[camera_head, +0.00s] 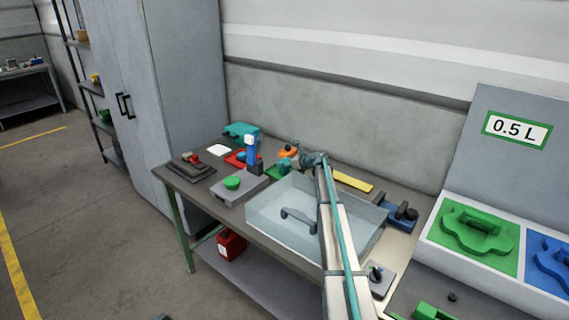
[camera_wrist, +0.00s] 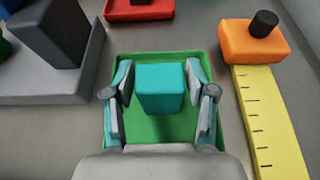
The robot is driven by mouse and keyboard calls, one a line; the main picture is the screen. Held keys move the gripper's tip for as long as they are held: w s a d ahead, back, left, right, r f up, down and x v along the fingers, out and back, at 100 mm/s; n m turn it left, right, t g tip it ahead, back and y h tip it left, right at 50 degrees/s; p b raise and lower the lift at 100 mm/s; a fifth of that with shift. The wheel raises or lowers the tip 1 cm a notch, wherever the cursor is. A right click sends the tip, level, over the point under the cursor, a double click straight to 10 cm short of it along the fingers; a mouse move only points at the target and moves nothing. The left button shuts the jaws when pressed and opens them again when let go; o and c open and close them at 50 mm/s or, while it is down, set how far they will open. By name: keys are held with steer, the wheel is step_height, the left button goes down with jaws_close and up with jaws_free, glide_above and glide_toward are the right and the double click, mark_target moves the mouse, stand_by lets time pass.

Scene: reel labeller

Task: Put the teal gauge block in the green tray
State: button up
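The teal gauge block (camera_wrist: 160,88) stands in the green tray (camera_wrist: 146,128), with green floor showing around it in the wrist view. My gripper (camera_wrist: 160,75) has one finger on each side of the block. Narrow gaps show between the fingers and the block, so the gripper looks open around it. Whether the block's underside fully touches the tray floor is hidden. In the head view the green tray (camera_head: 272,174) is small and partly covered, and my gripper (camera_head: 296,163) is over its right side.
An orange block with a black knob (camera_wrist: 254,42) and a yellow ruler (camera_wrist: 268,120) lie right of the tray. A grey base with a dark block (camera_wrist: 50,35) is left, a red tray (camera_wrist: 138,10) behind. A clear-lidded box (camera_head: 265,215) stands in front.

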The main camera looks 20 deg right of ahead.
steer(key=shift+o, duration=0.7)
steer(key=shift+r, duration=0.15)
steer(key=b+v, duration=0.3)
steer(key=v, duration=0.9)
